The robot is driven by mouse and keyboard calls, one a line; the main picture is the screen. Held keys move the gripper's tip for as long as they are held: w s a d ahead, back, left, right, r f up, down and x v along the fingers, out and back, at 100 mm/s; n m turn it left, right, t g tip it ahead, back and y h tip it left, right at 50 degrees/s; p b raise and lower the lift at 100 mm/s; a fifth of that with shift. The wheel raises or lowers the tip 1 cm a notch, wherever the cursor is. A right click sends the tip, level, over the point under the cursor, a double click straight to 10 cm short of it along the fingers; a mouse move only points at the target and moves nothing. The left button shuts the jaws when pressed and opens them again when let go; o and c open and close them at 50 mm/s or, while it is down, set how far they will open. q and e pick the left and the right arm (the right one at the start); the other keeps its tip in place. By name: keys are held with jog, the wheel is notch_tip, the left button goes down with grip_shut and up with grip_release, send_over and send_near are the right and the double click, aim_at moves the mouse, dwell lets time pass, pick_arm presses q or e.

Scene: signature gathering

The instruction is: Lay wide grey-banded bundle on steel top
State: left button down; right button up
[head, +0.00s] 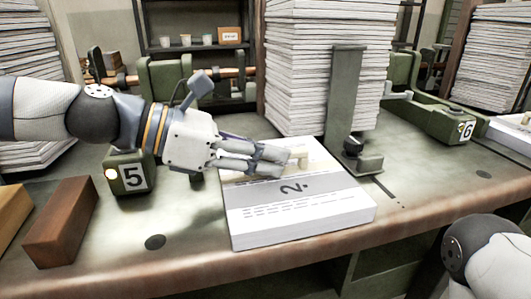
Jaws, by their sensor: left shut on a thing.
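The wide bundle (335,215) is a thick white paper stack with a broad grey band marked "2". It lies flat at the front middle of the steel top (190,222), close to its front edge. I cannot tell whether its underside touches the top fully. My left gripper (285,163) reaches over it from the left and is shut on it, with the fingers at its upper face beside a small cream piece. The fingers hide part of the bundle's back left. My right gripper is out of view; only a part of my right arm shows at lower right.
A tall paper stack (305,70) and a dark upright plate (343,100) stand behind the bundle. A green fixture marked 6 (445,118) is at right. The right front is clear.

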pick_arm(q)
jog(key=c, duration=1.6)
grip_release()
jog(key=p+v, duration=0.2)
jog(key=v, duration=1)
jog(key=shift+p, duration=0.4)
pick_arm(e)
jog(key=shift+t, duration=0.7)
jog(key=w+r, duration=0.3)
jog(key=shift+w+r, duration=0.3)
